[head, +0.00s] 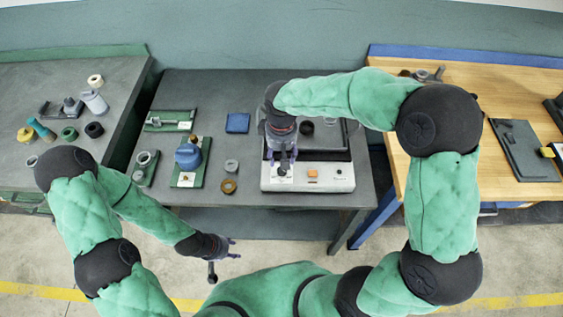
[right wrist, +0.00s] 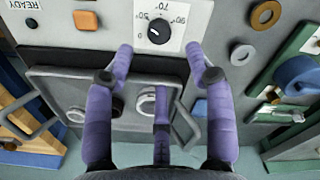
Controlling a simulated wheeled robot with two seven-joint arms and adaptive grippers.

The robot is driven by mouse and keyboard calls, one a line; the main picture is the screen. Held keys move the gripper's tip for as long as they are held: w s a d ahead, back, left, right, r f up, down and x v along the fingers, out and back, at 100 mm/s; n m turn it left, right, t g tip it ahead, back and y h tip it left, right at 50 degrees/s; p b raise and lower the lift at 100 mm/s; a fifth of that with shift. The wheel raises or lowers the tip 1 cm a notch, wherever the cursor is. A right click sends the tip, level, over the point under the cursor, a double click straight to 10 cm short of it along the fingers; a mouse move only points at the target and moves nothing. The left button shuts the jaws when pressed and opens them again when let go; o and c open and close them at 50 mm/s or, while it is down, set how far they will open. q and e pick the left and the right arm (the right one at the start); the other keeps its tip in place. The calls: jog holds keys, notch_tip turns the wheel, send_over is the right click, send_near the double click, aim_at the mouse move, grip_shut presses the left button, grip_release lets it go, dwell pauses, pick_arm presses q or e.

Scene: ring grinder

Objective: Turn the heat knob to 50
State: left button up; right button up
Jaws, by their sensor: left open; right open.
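The heat knob (right wrist: 158,31) is a round black knob on a white dial card (right wrist: 178,12) with printed numbers, seen at the top of the right wrist view. A short pale mark shows on the knob; its exact reading is too small to tell. My right gripper (right wrist: 160,62) is open and empty, its purple fingers reaching toward the knob, which shows beyond and between the fingertips. No contact is visible. My left gripper (head: 222,254) is open, low in front of the table.
An orange button (head: 312,173) and a dark button (head: 338,169) sit right of my right gripper on the machine. Left of the machine are rings (head: 229,186), a blue pad (head: 238,123) and a green-based fixture (head: 188,158).

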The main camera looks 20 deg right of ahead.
jog(key=shift+r, duration=2.15)
